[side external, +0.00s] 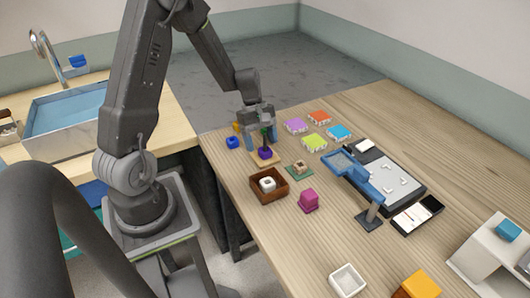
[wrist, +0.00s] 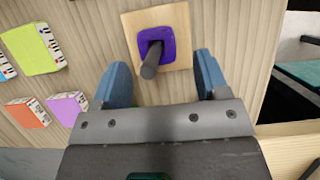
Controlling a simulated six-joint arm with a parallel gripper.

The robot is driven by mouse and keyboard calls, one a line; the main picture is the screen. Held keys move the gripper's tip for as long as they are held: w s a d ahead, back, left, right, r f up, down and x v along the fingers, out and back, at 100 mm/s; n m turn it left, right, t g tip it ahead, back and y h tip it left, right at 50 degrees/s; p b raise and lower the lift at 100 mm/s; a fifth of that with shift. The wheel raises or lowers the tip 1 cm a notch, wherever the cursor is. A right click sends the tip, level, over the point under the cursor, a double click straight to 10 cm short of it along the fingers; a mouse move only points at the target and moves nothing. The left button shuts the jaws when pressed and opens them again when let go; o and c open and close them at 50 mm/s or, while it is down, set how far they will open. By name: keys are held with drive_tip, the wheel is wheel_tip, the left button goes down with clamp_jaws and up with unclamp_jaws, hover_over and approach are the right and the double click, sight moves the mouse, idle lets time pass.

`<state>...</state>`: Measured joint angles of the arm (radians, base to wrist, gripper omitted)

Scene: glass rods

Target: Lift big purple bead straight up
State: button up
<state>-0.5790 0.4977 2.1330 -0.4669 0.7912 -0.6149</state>
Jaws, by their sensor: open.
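The big purple bead (side external: 264,153) sits low on a wooden base, with a dark rod (wrist: 151,60) standing up through it. In the wrist view the purple bead (wrist: 169,39) is a rounded square on the pale wooden base (wrist: 130,20). My gripper (side external: 261,143) is open, its two blue fingers above the base, one on each side of the rod. In the wrist view my gripper (wrist: 162,64) has clear gaps between both fingers and the bead, and holds nothing.
A blue block (side external: 232,142) and a yellow one (side external: 237,126) are close at the left. A brown box (side external: 268,197) with a white piece, a small green base (side external: 299,176) and a magenta block (side external: 308,201) stand nearer. Several colored tiles (side external: 314,143) lie to the right.

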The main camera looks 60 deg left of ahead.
drive_tip(key=shift+d+f, duration=0.2)
drive_tip(key=shift+f, duration=0.4)
drive_tip(key=shift+c, duration=0.5)
drive_tip(key=c, duration=0.9)
